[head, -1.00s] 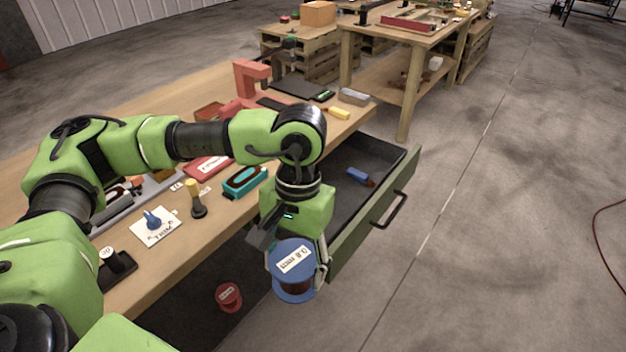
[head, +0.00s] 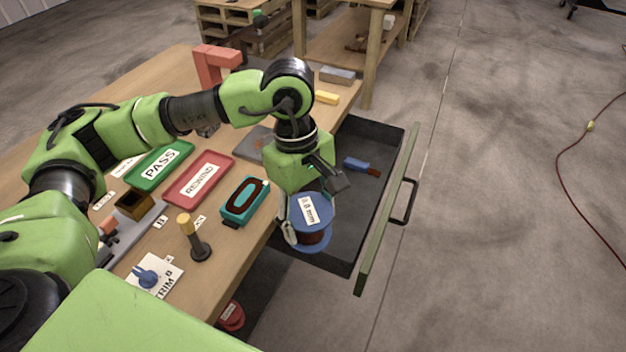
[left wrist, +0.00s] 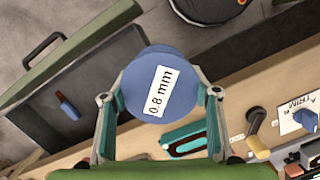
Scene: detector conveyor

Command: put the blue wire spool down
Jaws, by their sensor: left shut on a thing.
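The blue wire spool (head: 308,214) has blue flanges, dark copper-coloured wire between them and a white "0.8 mm" label. My left gripper (head: 306,222) is shut on the blue wire spool and holds it in the air. In the head view it shows over the near end of the open drawer (head: 338,262), close to the workbench edge. In the left wrist view the blue wire spool (left wrist: 160,85) sits between the two fingers, label facing the camera. The spool's height above the drawer floor is hard to tell. My right gripper is not in view.
The drawer holds a blue-handled tool (head: 357,164) toward its far end; the rest of its floor looks clear. A red spool (head: 231,316) is low beside the bench. A teal-framed coil (head: 243,200), red tray (head: 198,178) and green tray (head: 158,164) lie on the bench.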

